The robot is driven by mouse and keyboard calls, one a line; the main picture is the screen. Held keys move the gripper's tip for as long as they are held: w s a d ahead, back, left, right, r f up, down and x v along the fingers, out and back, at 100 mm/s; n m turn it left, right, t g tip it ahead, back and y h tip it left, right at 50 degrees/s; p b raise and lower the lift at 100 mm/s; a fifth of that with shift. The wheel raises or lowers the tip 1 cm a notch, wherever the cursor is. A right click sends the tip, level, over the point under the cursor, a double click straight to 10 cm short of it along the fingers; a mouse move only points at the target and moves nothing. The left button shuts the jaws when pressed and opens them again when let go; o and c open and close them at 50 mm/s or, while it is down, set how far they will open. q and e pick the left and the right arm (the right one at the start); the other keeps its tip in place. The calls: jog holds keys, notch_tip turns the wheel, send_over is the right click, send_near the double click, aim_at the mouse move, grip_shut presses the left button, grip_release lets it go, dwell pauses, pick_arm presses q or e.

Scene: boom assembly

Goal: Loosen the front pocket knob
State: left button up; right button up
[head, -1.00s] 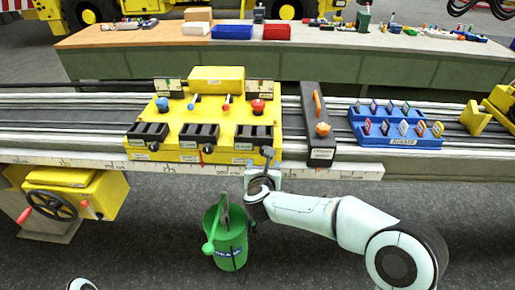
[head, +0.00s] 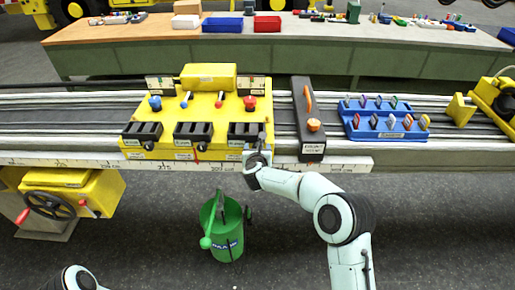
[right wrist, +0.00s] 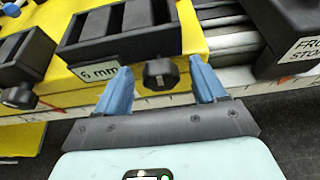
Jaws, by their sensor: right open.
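A yellow fixture (head: 222,105) on the rail bench has three black pockets along its front. A black knob (right wrist: 160,73) sticks out on the front face below the right pocket (head: 243,130), which carries a "6 mm" label (right wrist: 99,72) in the right wrist view. My right gripper (right wrist: 160,85) is open, with one blue finger on each side of the knob, apart from it as far as I can see. In the head view my right gripper (head: 258,152) is at the fixture's front right corner and hides this knob. Only a piece of my left arm shows at the bottom left.
A blue rack (head: 385,122) is farther right. A green bucket (head: 225,240) is on the floor below. A ruled strip (head: 340,163) runs along the bench front.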

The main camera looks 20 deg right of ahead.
jog(key=shift+c, duration=0.3)
jog(key=c, duration=1)
